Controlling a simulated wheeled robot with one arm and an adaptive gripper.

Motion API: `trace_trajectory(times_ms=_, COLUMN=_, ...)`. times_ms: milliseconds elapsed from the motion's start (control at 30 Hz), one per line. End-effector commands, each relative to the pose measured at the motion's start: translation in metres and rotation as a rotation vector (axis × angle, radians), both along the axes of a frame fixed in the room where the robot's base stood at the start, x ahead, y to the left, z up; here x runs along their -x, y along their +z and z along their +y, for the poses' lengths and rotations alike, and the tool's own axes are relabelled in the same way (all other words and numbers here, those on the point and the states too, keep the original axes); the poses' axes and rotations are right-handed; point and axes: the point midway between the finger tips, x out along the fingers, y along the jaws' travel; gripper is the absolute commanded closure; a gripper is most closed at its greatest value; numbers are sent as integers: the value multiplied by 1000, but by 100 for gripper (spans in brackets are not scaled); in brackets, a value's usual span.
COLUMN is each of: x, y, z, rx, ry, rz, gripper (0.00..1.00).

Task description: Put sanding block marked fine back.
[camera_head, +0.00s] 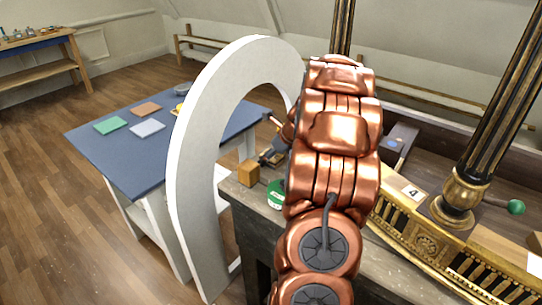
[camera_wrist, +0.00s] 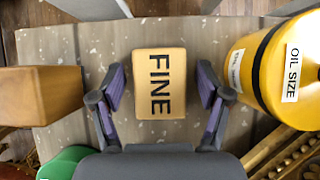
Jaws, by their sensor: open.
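The sanding block marked FINE (camera_wrist: 160,83) is tan, with black letters on its top face. It rests on a grey, pale-flecked surface (camera_wrist: 105,45) in the wrist view. My gripper (camera_wrist: 160,86) is open, with one purple-padded finger on each side of the block. A visible gap separates each finger from the block. In the head view my gripper (camera_head: 272,157) shows only partly beside the copper arm, at the worktop's left end. I cannot make out the FINE block in that view.
A plain brown wooden block (camera_wrist: 38,95) lies left of the gripper, with a green round lid (camera_wrist: 62,163) below it. A yellow OIL SIZE container (camera_wrist: 275,70) stands close on the right. A white arch (camera_head: 190,170) and blue table (camera_head: 110,155) stand left of the worktop.

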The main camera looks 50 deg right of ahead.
Motion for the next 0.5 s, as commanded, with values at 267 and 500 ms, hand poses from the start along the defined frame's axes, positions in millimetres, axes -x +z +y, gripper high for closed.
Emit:
trace_trajectory(times_ms=267, x=13, y=22, z=-3, rx=6, ry=-4, rz=-2, gripper=24)
trace_trajectory(times_ms=500, x=39, y=61, z=-4, rx=3, ry=-2, rz=-1, gripper=24)
